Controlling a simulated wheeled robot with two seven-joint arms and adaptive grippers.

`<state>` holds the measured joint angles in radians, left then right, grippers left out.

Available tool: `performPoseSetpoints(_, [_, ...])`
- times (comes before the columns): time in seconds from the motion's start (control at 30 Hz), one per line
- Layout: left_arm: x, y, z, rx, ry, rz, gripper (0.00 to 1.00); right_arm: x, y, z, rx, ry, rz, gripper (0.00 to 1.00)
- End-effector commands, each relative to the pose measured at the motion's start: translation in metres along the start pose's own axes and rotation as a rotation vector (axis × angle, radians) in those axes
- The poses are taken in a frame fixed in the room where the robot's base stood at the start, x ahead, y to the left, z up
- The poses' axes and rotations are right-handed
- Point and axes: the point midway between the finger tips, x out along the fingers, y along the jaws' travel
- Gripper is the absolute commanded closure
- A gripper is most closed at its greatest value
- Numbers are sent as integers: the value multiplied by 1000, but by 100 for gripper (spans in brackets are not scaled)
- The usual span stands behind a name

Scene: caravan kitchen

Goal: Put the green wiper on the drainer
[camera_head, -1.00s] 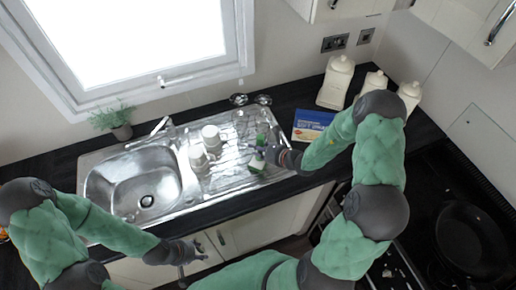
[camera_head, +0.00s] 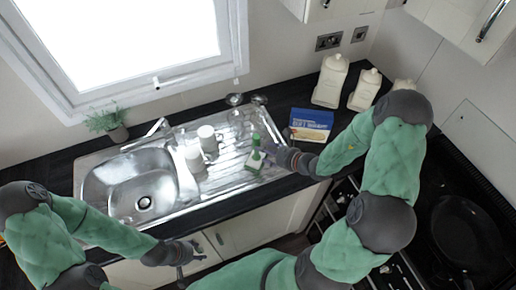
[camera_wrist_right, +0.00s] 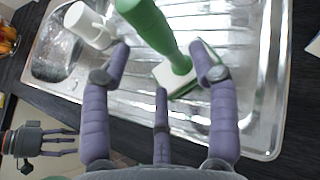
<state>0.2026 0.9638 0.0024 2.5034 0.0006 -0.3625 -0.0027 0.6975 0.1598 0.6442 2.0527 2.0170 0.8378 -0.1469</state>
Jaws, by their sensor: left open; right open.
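The green wiper (camera_head: 256,153) has a green handle and a pale head with a green edge. It stands with its handle up on the ridged metal drainer (camera_head: 233,166) beside the sink. In the right wrist view the wiper (camera_wrist_right: 150,22) rises between and beyond my fingers, its head (camera_wrist_right: 177,76) on the drainer. My right gripper (camera_head: 276,152) is just right of the wiper; in its wrist view the gripper (camera_wrist_right: 163,75) is open, with no finger closed on the handle. My left gripper (camera_head: 192,252) is open and empty in front of the counter edge, over the cupboard doors.
Two white mugs (camera_head: 207,139) (camera_head: 194,159) stand left of the wiper, by the sink bowl (camera_head: 128,187). A blue and yellow box (camera_head: 311,125) and white canisters (camera_head: 330,80) stand at the back right. A pan (camera_head: 463,232) sits on the hob.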

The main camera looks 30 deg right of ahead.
Motion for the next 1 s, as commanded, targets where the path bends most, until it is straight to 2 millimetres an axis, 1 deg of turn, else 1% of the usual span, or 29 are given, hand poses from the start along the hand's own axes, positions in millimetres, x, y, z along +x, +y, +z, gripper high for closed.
performPoseSetpoints(0.03, [-1,0,0,0,0,0,51,-11,-2,0,0,1,-5,40])
performPoseSetpoints(0.1, [-2,1,0,0,0,0,51,-23,-1,0,0,1,-4,40])
performPoseSetpoints(0.2, [-3,1,0,0,0,0,51,-36,-2,0,0,0,-4,40])
performPoseSetpoints(0.33, [-3,1,0,0,0,0,51,-47,0,0,-1,0,-1,40])
performPoseSetpoints(0.5, [-3,1,0,0,0,0,51,-51,0,0,0,0,0,40])
performPoseSetpoints(1.0, [-3,1,0,0,0,0,51,-51,0,0,-1,0,0,40])
